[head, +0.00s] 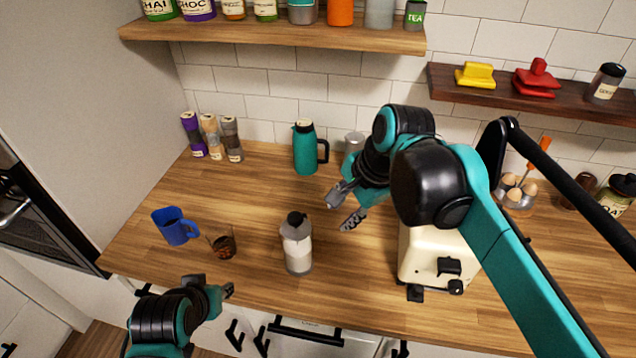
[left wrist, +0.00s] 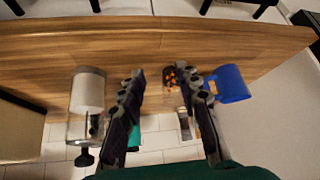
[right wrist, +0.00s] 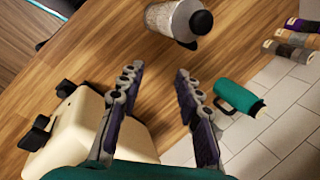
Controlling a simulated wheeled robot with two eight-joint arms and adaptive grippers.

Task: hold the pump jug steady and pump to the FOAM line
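The pump jug (head: 297,255) stands upright on the wooden counter, a clear jug with pale contents and a black knob on top. It also shows in the left wrist view (left wrist: 88,92) and at the top of the right wrist view (right wrist: 168,20). No FOAM line is readable. My right gripper (head: 341,208) is open and empty above the counter, to the right of the jug and apart from it; its spread fingers show in the right wrist view (right wrist: 160,75). My left gripper (head: 222,288) is low at the counter's front edge, left of the jug. Its fingers (left wrist: 160,72) are apart and empty.
A glass with dark drink (head: 222,244) and a blue mug (head: 174,227) stand left of the jug. A teal flask (head: 305,150) stands behind it. A cream appliance (head: 430,258) is at right. Bare counter surrounds the jug.

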